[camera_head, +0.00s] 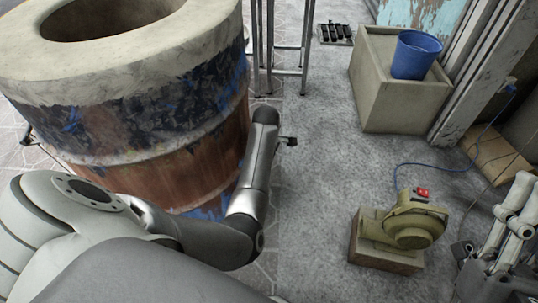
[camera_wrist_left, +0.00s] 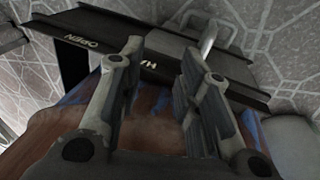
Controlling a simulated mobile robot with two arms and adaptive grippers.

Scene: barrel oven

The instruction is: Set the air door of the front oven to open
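The front oven is a large barrel (camera_head: 110,130) with a thick pale rim, at the left of the head view. Its air door shows in the left wrist view as a dark metal slide plate (camera_wrist_left: 110,28) with the word OPEN upside down and part of another word. A bent metal handle (camera_wrist_left: 208,35) stands up from it, beyond the right finger. My left gripper (camera_wrist_left: 162,58) is open and empty above the plate; I cannot tell any contact. The left gripper's fingers are not clear in the head view. My right gripper (camera_head: 516,215) is at the right edge, partly cut off.
A yellow-green blower (camera_head: 410,225) sits on a block at lower right. A blue bucket (camera_head: 414,55) stands on a concrete box (camera_head: 395,105) at the back right. Thin metal legs (camera_head: 290,45) stand behind the barrel. The grey floor (camera_head: 320,170) between is clear.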

